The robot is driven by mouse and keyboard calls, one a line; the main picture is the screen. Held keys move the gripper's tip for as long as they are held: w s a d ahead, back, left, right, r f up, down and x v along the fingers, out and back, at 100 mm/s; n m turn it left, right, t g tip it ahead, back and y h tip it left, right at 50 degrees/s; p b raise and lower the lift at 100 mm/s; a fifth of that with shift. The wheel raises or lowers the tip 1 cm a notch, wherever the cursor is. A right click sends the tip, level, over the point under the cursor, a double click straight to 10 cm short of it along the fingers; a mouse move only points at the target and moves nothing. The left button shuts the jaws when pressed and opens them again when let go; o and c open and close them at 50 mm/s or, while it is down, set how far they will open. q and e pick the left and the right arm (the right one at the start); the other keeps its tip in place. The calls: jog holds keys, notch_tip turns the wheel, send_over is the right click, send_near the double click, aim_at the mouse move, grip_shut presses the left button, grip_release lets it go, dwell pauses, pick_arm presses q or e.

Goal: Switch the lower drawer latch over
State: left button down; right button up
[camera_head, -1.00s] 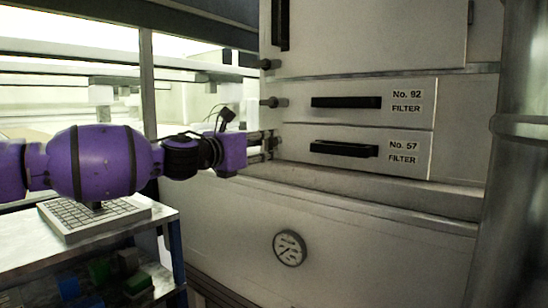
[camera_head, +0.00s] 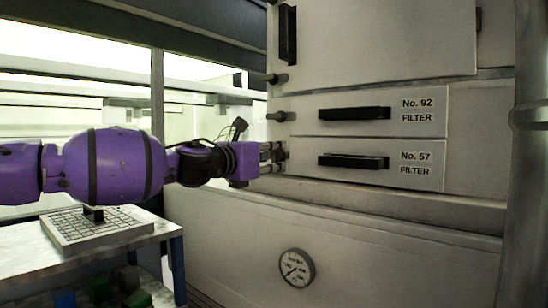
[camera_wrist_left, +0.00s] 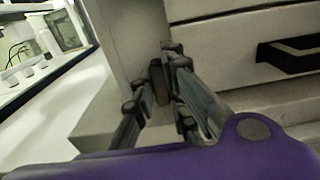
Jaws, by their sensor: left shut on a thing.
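The lower drawer, labelled No. 57 FILTER (camera_head: 345,178), is a pale panel with a black handle (camera_head: 354,161). My left gripper (camera_head: 274,156) is at the left end of this drawer, and its fingers cover the lower latch in the head view. In the left wrist view, my left gripper (camera_wrist_left: 162,98) is shut on a small dark latch (camera_wrist_left: 159,82) beside the drawer's left edge. Which way the latch is turned cannot be told. My right gripper is in neither view.
Above are the No. 92 drawer (camera_head: 310,129) and its protruding latch (camera_head: 281,117), with another knob (camera_head: 276,78) higher up. A round gauge (camera_head: 297,268) sits on the panel below. A small table (camera_head: 80,272) stands below my left arm. A column (camera_head: 530,190) stands right.

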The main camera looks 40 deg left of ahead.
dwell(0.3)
pick_arm(q)
jog(key=shift+n, duration=0.3)
jog(key=n, duration=0.8)
jog(key=shift+a+n, duration=0.1)
jog(key=shift+n, duration=0.2)
jog(key=n, duration=0.4)
jog(key=shift+f, duration=0.1)
jog(key=n, duration=0.4)
jog(key=shift+n, duration=0.4)
